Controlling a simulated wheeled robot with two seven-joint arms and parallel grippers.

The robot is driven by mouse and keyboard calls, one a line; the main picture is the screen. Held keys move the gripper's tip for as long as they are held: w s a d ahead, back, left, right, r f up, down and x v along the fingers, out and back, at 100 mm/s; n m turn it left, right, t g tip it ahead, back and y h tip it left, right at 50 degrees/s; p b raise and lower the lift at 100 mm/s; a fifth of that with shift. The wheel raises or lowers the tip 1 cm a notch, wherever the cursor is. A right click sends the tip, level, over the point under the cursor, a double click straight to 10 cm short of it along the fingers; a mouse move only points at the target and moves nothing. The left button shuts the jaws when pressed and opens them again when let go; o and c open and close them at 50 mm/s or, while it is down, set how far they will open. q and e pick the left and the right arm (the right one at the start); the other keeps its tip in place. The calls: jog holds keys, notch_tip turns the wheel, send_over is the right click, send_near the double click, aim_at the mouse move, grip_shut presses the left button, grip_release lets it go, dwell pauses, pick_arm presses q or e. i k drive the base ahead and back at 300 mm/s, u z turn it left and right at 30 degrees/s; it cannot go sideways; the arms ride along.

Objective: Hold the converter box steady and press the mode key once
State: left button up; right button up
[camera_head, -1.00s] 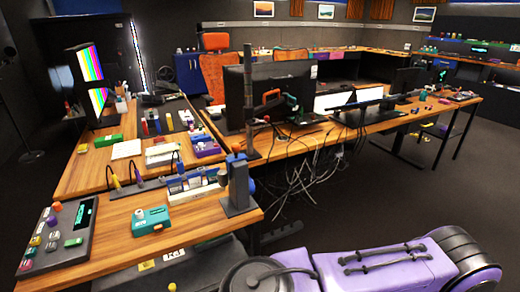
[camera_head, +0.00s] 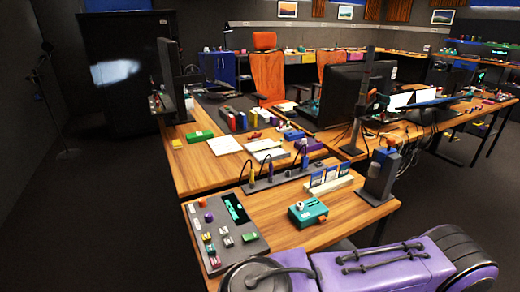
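A small teal box (camera_head: 308,212), which looks like the converter box, sits on the near wooden desk, to the right of the dark control panel. It has a light knob or key on top and a small orange part at its right corner. I cannot tell which part is the mode key. The dark control panel (camera_head: 250,244) carries a green-lit display and several coloured keys and knobs. Neither of my grippers is in view, and nothing is touching the teal box.
A dark upright post on a base (camera_head: 378,186) stands right of the box. A dark strip with cables (camera_head: 275,179) and a row of blue-and-white items (camera_head: 328,180) lie behind it. My own purple body part fills the bottom right. Bare desk surrounds the box.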

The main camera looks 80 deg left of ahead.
aim_at(321, 220)
jog(key=k, duration=0.35)
jog(key=u, duration=0.9)
